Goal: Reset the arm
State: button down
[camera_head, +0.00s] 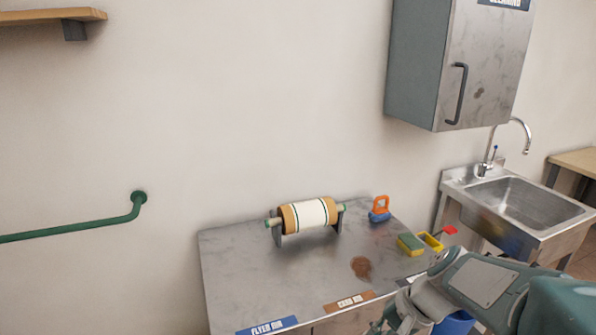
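My arm comes in from the bottom right corner and bends down in front of the right end of the metal table (240,275). My gripper (392,322) is at the bottom edge of the view, partly cut off and seen from behind. Its fingertips do not show clearly, so I cannot tell whether it is open or shut, or whether it holds anything.
On the table are a paper roll on a stand (310,214), an orange and blue tool (379,209), a yellow-green sponge (411,244) and a brown stain (361,267). A wall cabinet (455,65), sink (520,205) and green rail (70,229) surround it.

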jog(key=s+d+r+n+t+h, duration=0.2)
jog(key=s+r+n+t+h, duration=0.2)
jog(key=s, duration=0.7)
notch_tip(320, 180, up, 2)
jog(key=n+h, duration=0.2)
jog(key=n, duration=0.1)
jog(key=shift+r, duration=0.1)
dwell(0.4)
